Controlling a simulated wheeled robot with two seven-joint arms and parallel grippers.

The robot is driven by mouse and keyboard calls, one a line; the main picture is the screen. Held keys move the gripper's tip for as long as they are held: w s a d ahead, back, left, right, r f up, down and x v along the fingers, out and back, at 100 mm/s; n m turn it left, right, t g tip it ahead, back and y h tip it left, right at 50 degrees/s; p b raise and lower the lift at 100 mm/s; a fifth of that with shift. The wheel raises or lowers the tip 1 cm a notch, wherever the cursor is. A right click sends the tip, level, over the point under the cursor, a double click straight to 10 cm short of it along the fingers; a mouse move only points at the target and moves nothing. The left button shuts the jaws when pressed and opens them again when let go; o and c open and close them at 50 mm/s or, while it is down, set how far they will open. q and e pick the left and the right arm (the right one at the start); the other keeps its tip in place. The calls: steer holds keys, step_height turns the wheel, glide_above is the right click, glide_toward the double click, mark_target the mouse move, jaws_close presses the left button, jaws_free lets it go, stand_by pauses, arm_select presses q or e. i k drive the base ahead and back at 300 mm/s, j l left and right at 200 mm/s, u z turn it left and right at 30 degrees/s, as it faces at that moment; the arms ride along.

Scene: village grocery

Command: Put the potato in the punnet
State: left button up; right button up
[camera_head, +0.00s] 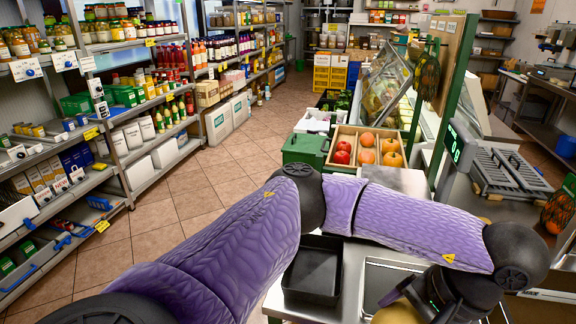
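A black open rectangular container (313,271), likely the punnet, sits on the light counter at the bottom centre; its visible inside looks empty. My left arm arches over the counter, and its dark gripper end (436,303) is at the bottom right, to the right of the black container. A rounded yellow-tan thing (396,313), possibly the potato, shows beside this gripper at the bottom edge, partly cut off. The fingers are hidden, so I cannot tell whether they hold it. My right gripper is not in view.
A metal tray (372,292) lies right of the black container. Behind my arm stand a wooden crate (343,168) of red and orange produce and a green box (304,149). A scale (508,172) stands at right. Stocked shelves line the left; the tiled floor is open.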

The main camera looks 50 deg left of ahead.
mark_target(313, 284)
steer(key=j+z, duration=0.2)
steer(key=j, duration=0.25)
steer(key=k+j+z, duration=0.15)
steer(key=j, duration=0.25)
steer(key=j+z, duration=0.2)
steer(key=j, duration=0.25)
steer(key=k+j+z, duration=0.15)
steer(key=j, duration=0.25)
steer(key=k+j+z, duration=0.2)
steer(key=j, duration=0.2)
steer(key=i+j+z, duration=0.15)
steer(key=j, duration=0.25)
